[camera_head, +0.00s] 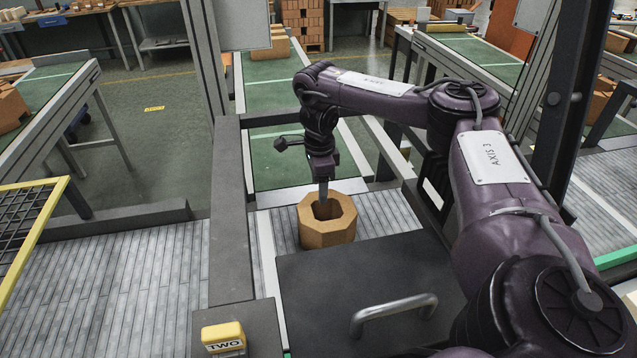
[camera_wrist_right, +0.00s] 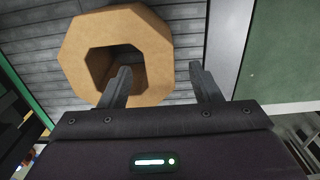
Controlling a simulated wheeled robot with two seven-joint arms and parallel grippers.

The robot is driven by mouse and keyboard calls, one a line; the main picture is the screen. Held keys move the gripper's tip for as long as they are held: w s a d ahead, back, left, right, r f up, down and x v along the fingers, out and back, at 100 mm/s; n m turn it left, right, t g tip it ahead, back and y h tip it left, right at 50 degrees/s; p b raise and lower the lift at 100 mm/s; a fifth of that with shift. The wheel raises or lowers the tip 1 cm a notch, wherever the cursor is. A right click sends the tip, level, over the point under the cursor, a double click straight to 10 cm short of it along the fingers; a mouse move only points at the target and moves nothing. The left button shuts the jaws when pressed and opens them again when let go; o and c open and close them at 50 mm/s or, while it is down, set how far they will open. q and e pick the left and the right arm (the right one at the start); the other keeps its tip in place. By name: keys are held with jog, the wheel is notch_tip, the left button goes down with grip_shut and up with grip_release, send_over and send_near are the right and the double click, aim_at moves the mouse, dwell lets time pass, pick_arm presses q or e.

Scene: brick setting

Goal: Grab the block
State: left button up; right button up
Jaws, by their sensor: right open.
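The block (camera_head: 327,236) is a tan, eight-sided brick with a wide hole through its middle, standing on a grey slatted surface. In the right wrist view the block (camera_wrist_right: 78,72) fills the upper left. My right gripper (camera_head: 323,196) points down at the block's hole in the head view. Its jaws (camera_wrist_right: 162,68) are open in the wrist view. One fingertip overlaps the edge of the hole and the other lies right of the block, with the block's right wall between them in the picture. Contact cannot be told. My left gripper is not in view.
A dark plate with a metal handle (camera_head: 393,315) lies in front of the block. Grey frame beams (camera_head: 227,200) run to its left. A yellow box marked TWO (camera_head: 223,338) sits at the front left. Green-topped benches (camera_head: 270,95) stand behind.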

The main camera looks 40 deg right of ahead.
jog(key=shift+s+f, duration=0.15)
jog(key=shift+f, duration=0.4)
jog(key=shift+s+a+f+p, duration=0.1)
jog(key=shift+s+f+p, duration=0.1)
jog(key=shift+f+p, duration=0.35)
jog(key=f, duration=0.2)
jog(key=f+p, duration=0.1)
jog(key=f, duration=0.1)
jog(key=shift+w+d, duration=0.15)
jog(key=shift+d, duration=0.25)
jog(key=shift+f, duration=0.35)
jog(key=shift+r, duration=0.1)
jog(key=shift+c, duration=0.3)
grip_shut()
